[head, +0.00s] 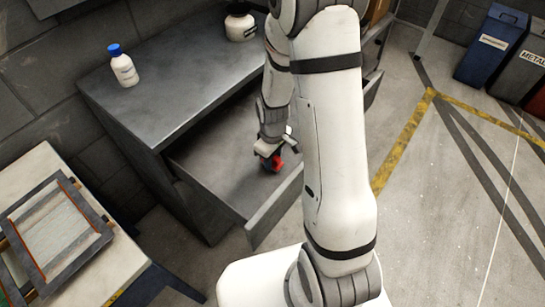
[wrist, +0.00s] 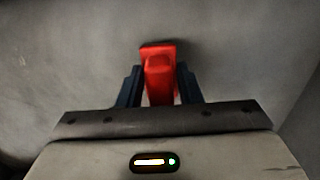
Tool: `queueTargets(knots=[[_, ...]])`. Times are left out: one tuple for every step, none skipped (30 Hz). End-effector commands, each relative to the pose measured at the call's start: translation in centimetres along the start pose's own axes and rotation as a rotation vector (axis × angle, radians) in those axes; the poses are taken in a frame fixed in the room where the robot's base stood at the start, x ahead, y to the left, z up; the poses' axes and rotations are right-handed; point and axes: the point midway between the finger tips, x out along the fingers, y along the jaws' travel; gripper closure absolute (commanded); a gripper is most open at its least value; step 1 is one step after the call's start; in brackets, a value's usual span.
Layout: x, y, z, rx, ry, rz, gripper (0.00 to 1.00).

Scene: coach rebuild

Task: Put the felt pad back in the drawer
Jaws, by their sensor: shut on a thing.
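The drawer (head: 275,212) of the grey bench is pulled out, and its grey floor is bare around my gripper. My gripper (head: 270,157) reaches down into the drawer, near its front right part. It is shut on a small red thing, which I take for the felt pad (head: 277,162). In the wrist view the red pad (wrist: 159,52) stands between the two dark fingers, with a flat end beyond the fingertips. A grey surface lies behind it. I cannot tell whether the pad touches the drawer floor. My arm hides part of the drawer's right side.
A table with a framed screen (head: 55,235) is at the lower left. Bins (head: 490,45) stand at the far right. The floor at right is clear.

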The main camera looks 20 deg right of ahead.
Motion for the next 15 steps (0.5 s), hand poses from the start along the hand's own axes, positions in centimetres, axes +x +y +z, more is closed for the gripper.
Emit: queueTargets(knots=[[-0.07,0.01,-0.03,0.000,0.001,0.001,0.89],[-0.09,0.01,-0.04,0.000,0.001,0.001,0.89],[-0.10,0.01,-0.04,0.000,0.001,0.001,0.89],[-0.10,0.01,-0.04,0.000,0.001,0.001,0.89],[-0.09,0.01,-0.05,0.000,0.001,0.001,0.89],[-0.01,0.00,-0.05,0.000,0.001,0.001,0.89],[0.10,0.00,-0.05,0.000,0.001,0.001,0.89],[0.23,0.00,-0.05,0.000,0.001,0.001,0.89],[0.39,0.00,-0.05,0.000,0.001,0.001,0.89],[0.27,-0.02,-0.07,-0.001,0.001,0.001,0.66],[0.21,-0.05,-0.09,-0.001,0.001,0.001,0.64],[0.20,-0.06,-0.10,-0.002,0.001,0.001,0.61],[0.20,-0.06,-0.10,-0.002,0.001,0.001,0.58],[0.20,-0.06,-0.10,-0.002,0.001,0.001,0.56],[0.20,-0.06,-0.10,-0.002,0.001,0.001,0.53]])
